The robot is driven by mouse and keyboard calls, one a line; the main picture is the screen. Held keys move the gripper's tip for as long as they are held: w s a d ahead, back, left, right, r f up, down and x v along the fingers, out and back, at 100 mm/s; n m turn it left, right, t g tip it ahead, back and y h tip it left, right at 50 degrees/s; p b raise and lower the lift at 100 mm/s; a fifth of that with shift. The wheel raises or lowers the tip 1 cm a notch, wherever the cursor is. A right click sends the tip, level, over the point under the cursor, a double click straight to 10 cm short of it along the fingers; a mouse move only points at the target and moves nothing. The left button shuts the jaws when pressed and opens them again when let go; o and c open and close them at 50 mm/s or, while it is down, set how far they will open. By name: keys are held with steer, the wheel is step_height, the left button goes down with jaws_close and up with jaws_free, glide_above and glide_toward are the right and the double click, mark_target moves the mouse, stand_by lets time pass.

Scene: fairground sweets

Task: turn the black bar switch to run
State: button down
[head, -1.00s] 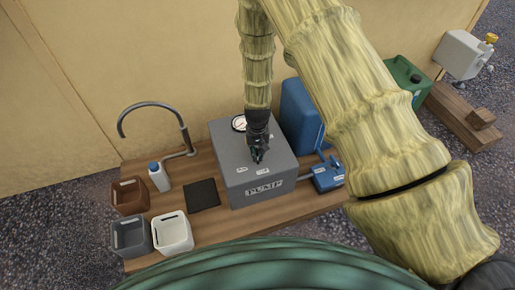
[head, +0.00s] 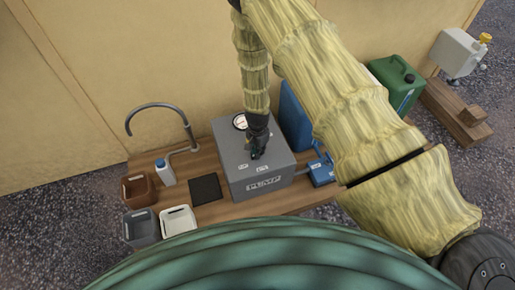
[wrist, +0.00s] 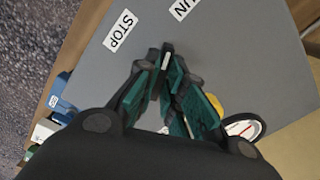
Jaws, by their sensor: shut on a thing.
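The grey pump box (head: 232,150) stands on the wooden board with its small labels on top. My gripper (head: 257,155) points down onto the box top. In the wrist view my gripper (wrist: 165,65) is shut on the black bar switch (wrist: 167,57), of which only a small dark end with a white mark shows between the fingertips. The white mark points up between the STOP label (wrist: 120,31) and the partly cut-off RUN label (wrist: 184,8). The fingers hide the rest of the switch.
A round gauge (head: 240,121) is at the box's back corner. A blue can (head: 296,115) and a blue unit (head: 322,173) stand to the right.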

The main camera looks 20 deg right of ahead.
steer(key=shift+d+m, duration=0.1)
steer(key=shift+m, duration=0.5)
steer(key=shift+w, duration=0.1)
steer(key=c, duration=1.5)
jaws_free()
step_height(320, 180, up, 12)
